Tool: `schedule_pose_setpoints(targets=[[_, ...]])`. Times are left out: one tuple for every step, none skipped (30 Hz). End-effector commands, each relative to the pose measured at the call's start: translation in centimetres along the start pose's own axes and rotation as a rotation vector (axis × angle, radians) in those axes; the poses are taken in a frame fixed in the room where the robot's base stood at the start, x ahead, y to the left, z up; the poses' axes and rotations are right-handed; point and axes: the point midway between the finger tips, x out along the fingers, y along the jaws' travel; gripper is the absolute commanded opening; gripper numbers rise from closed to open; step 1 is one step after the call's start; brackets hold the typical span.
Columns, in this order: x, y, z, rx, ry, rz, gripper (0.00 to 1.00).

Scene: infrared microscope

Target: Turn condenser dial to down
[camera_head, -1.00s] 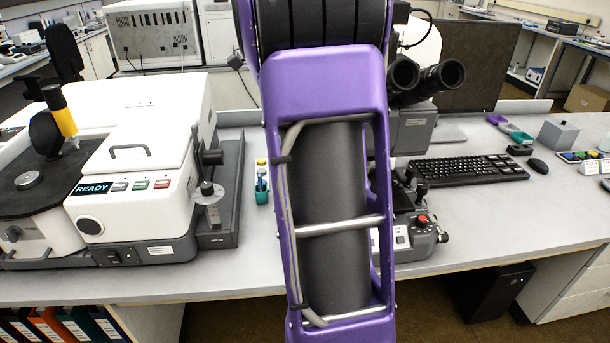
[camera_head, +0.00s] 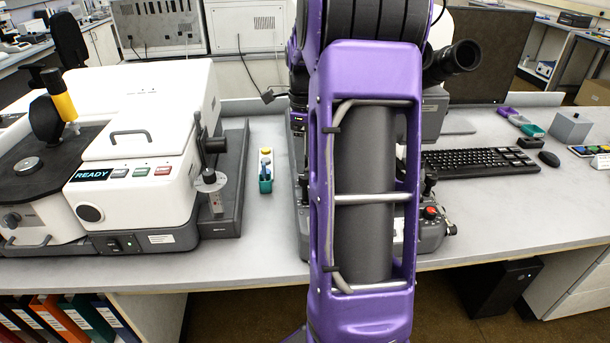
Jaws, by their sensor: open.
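The microscope stands on the bench behind my purple arm, which covers most of it. Its black eyepieces (camera_head: 455,60) show to the right of the arm. Part of its base, with a small red-topped control (camera_head: 430,212), shows lower down on the same side. I cannot make out the condenser dial; it may be behind the arm. My gripper is not visible, as the arm link fills the middle of the view.
A white instrument with a READY display (camera_head: 90,175) stands at the left. A small teal holder (camera_head: 265,182) stands between it and the arm. A keyboard (camera_head: 475,160), mouse (camera_head: 548,158) and grey box (camera_head: 570,128) lie to the right.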

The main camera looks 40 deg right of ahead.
Motion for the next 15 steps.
schedule_pose_setpoints(targets=[[1.3, 0.1, 0.0, -0.001, 0.001, 0.003, 0.69], [1.8, 0.1, 0.0, -0.001, 0.001, 0.003, 0.69], [2.5, 0.1, 0.0, -0.001, 0.001, 0.003, 0.69], [3.0, 0.0, 0.0, 0.000, 0.000, 0.002, 0.69], [3.4, 0.0, 0.0, 0.000, 0.000, 0.003, 0.69], [3.9, 0.0, 0.0, 0.001, 0.000, 0.002, 0.69], [4.2, 0.0, 0.0, 0.000, 0.000, 0.001, 0.69], [4.4, 0.0, 0.0, 0.000, 0.000, 0.001, 0.69], [4.7, 0.0, 0.0, -0.001, 0.000, 0.001, 0.69], [4.9, 0.0, 0.0, -0.001, 0.000, 0.001, 0.69], [5.0, 0.0, 0.0, -0.001, 0.000, 0.000, 0.69], [5.2, 0.0, 0.0, -0.001, 0.000, 0.000, 0.69], [5.2, 0.0, 0.0, -0.001, 0.000, -0.001, 0.69], [5.3, 0.0, 0.0, -0.001, 0.000, -0.001, 0.69], [5.3, 0.0, 0.0, -0.001, 0.000, -0.001, 0.69]])
